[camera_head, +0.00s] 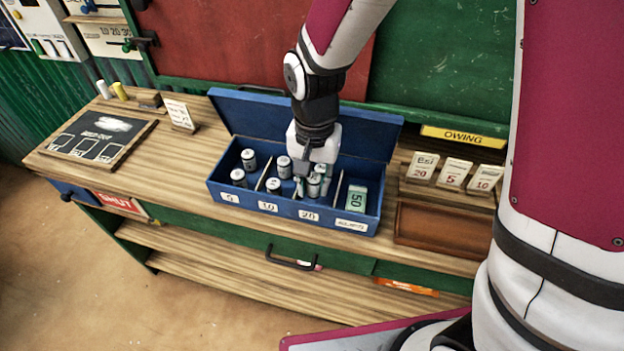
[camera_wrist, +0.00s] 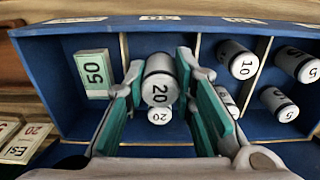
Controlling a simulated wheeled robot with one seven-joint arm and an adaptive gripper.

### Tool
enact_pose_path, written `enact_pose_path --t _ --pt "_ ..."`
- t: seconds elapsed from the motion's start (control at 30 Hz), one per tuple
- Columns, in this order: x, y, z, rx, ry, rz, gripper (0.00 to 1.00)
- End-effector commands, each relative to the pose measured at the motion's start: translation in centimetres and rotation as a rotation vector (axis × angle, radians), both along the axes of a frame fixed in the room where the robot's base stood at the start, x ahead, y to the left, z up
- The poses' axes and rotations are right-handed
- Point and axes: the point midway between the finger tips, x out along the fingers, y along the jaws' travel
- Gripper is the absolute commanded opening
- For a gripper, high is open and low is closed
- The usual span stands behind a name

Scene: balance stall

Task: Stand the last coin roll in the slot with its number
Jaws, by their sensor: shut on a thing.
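My gripper (camera_head: 313,186) is down inside the blue cash box (camera_head: 219,197). In the wrist view its teal-padded fingers (camera_wrist: 160,78) are shut on a grey coin roll (camera_wrist: 160,86) marked 20. The held roll is upright in the compartment behind the 20 label (camera_head: 308,215); I cannot tell whether it touches the floor. Another 20 roll (camera_wrist: 159,116) stands behind it in the same compartment. Two 10 rolls (camera_head: 273,186) and two 5 rolls (camera_head: 238,177) stand in their compartments to the left in the head view.
A green 50 bundle (camera_head: 356,198) lies in the box's right compartment. Thin dividers and the raised blue lid (camera_head: 260,115) bound the space. A wooden tray (camera_head: 440,229) and number cards (camera_head: 454,173) are to the right, a slate board (camera_head: 97,135) to the left.

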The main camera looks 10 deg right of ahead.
Motion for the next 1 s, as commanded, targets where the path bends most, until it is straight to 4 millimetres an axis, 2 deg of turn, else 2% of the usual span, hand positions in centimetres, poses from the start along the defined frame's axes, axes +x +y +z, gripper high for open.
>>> enact_pose_path --t 0.3,0.73,0.77,0.83,1.0 --pt "0.0 0.0 -3.6 0.0 0.0 0.0 0.0" --pt "0.0 0.0 -4.3 0.001 -0.001 0.0 0.0" --pt "0.0 0.0 -4.3 0.001 -0.001 0.0 0.26" --pt "0.0 0.0 -4.2 0.001 -0.001 0.0 0.42" --pt "0.0 0.0 -4.2 0.001 -0.001 0.0 0.44"
